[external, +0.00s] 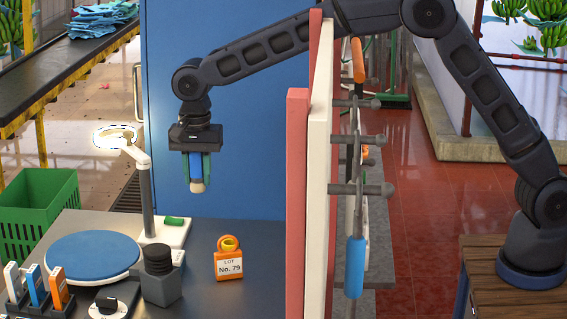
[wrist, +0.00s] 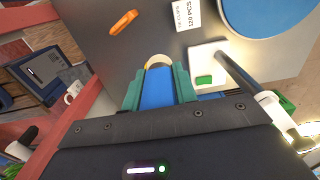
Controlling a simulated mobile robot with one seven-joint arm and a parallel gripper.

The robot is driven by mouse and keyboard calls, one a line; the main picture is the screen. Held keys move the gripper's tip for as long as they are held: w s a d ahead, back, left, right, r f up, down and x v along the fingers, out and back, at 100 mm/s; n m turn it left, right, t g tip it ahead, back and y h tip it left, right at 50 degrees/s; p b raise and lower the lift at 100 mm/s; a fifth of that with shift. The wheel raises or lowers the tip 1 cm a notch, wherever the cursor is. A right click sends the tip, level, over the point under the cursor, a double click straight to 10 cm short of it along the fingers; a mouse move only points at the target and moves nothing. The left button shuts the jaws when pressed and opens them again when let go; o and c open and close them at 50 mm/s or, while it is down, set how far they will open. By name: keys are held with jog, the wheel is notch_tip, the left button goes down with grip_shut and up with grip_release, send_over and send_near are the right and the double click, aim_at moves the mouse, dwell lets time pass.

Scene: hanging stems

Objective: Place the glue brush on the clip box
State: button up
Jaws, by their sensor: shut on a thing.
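My gripper (external: 196,185) is shut on the glue brush (external: 197,184), which hangs upright, blue with a cream tip pointing down. In the wrist view, the brush's blue body (wrist: 158,88) shows between the green fingers (wrist: 160,84). My gripper is above the dark worktop, apart from everything on it. I cannot tell for certain which thing is the clip box. A white label reading "120 PCS" (wrist: 187,14) shows at the top of the wrist view, and a dark grey box (external: 163,284) stands near the front of the worktop.
An orange block marked "LOT No. 79" (external: 229,265) stands on the worktop (external: 255,290). A lamp (external: 147,190), a blue turntable (external: 93,255) and several upright holders (external: 36,290) are to the left. The hanging panel (external: 316,180) with pegs stands on the right.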

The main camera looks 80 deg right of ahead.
jog(key=w+a+r, duration=0.3)
jog(key=w+r, duration=0.2)
jog(key=w, duration=0.2)
notch_tip(320, 180, down, 20)
dwell(0.5)
jog(key=shift+f, duration=0.15)
jog(key=o, duration=1)
notch_tip(320, 180, up, 12)
jog(key=shift+r, duration=0.15)
